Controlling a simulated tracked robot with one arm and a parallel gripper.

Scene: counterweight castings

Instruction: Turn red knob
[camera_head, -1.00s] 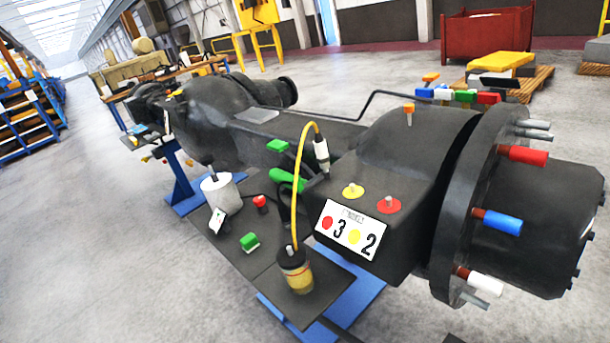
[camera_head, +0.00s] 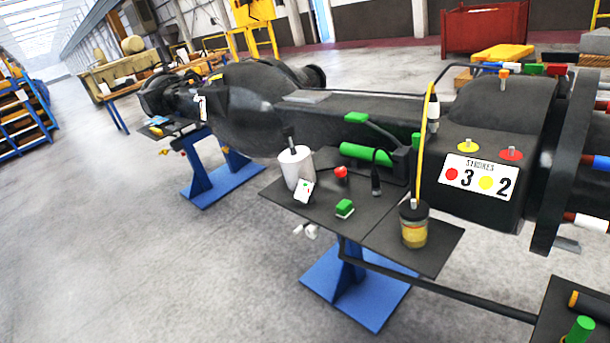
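A flat red disc (camera_head: 511,154) with a grey pin lies on top of the casting's box at the right, beside a similar yellow disc (camera_head: 467,147). I cannot tell from the view which red piece the task means. Below the discs is a white sign (camera_head: 478,177) reading "STROKES", with a red dot by 3 and a yellow dot by 2. My gripper is not in view.
Blue stands (camera_head: 358,287) support the assembly. A dark tray (camera_head: 555,312) is at bottom right. Grey floor is open at left.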

